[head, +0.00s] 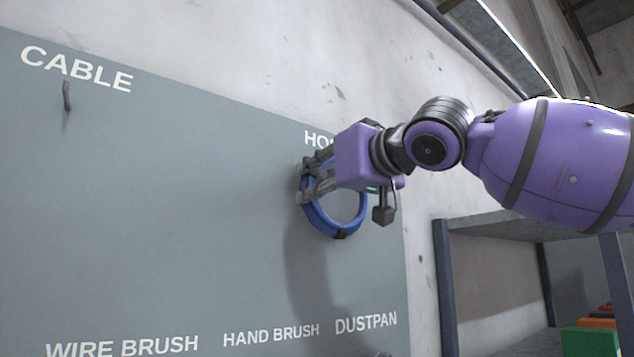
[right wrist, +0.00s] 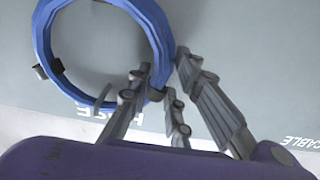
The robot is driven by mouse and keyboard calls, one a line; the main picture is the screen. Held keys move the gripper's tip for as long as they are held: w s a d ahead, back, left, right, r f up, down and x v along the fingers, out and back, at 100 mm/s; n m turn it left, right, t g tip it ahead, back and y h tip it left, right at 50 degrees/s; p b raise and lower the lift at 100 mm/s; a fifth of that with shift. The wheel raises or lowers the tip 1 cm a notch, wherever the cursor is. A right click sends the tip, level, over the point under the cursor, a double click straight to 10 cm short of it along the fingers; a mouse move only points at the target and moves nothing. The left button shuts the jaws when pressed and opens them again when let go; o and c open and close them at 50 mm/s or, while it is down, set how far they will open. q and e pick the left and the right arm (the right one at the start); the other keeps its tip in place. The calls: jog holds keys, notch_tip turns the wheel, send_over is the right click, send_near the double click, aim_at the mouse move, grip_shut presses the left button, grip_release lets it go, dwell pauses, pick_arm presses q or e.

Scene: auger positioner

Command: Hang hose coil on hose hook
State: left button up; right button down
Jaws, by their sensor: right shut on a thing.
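The blue hose coil (head: 336,231) is a ring with dark bands, hanging from my right gripper (head: 316,183) in front of the grey board. My right gripper is shut on the coil's upper part, just under the partly covered "HO..." label. In the right wrist view the coil (right wrist: 157,40) reaches the fingers (right wrist: 160,90) on its near side. A thin grey peg (right wrist: 103,97), seemingly the hose hook, shows there by the label, within the ring's outline. I cannot tell whether the coil rests on it. In the head view my gripper hides the hook. My left gripper is out of view.
The grey board (head: 180,220) has a bare hook (head: 67,96) under "CABLE" at the left. Labels for wire brush, hand brush and dustpan run along the bottom. A metal shelf (head: 500,222) with a green box (head: 588,341) stands at the right.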

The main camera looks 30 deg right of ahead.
jog(key=c, duration=1.5)
grip_release()
jog(key=shift+r, duration=0.1)
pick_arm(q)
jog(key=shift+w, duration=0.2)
pick_arm(e)
jog(key=s, duration=1.2)
jog(key=shift+s+d, duration=0.1)
jog(key=shift+d, duration=0.3)
